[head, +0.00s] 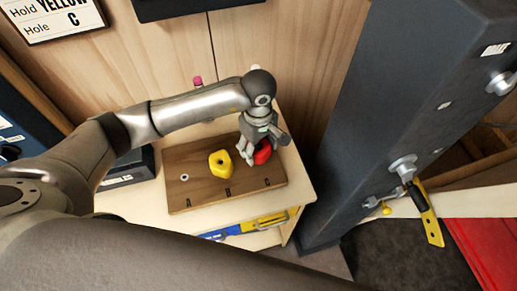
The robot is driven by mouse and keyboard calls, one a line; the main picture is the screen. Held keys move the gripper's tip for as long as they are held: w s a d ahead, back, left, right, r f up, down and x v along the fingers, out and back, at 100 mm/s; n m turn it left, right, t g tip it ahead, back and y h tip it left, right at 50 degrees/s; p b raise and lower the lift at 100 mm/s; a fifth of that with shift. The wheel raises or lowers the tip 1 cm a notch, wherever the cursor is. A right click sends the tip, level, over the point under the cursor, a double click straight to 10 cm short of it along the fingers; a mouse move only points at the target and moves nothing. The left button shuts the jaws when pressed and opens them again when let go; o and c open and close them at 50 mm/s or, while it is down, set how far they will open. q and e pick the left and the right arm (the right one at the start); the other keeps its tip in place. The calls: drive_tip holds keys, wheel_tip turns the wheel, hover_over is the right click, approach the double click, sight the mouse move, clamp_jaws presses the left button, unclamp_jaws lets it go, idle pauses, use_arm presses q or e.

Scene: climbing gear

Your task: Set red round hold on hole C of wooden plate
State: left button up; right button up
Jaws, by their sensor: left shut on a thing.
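The wooden plate (230,192) lies on a small light wooden cabinet, with letters A, B and C along its front edge. My left gripper (252,156) is shut on the red round hold (264,152) at the right part of the plate, behind the letter C. Fingers cover part of the hold, and hole C is hidden. I cannot tell whether the hold touches the plate. A yellow hold (220,164) sits on the plate's middle, behind the letter B. Hole A (184,177) shows bare at the left. My right gripper is not in view.
A dark box (130,165) is left of the plate. A sign (52,17) reads "Hold YELLOW", "Hole C". A pink-topped item (197,81) stands behind the arm.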

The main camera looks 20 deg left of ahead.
sight(258, 147)
use_arm(q)
wheel_tip(258, 147, down, 2)
drive_tip(key=shift+p, duration=0.9)
drive_tip(key=shift+f, duration=0.55)
drive_tip(key=shift+w+f, duration=0.1)
drive_tip(key=shift+f, duration=0.1)
drive_tip(key=o, duration=1.1)
drive_tip(key=shift+r, duration=0.1)
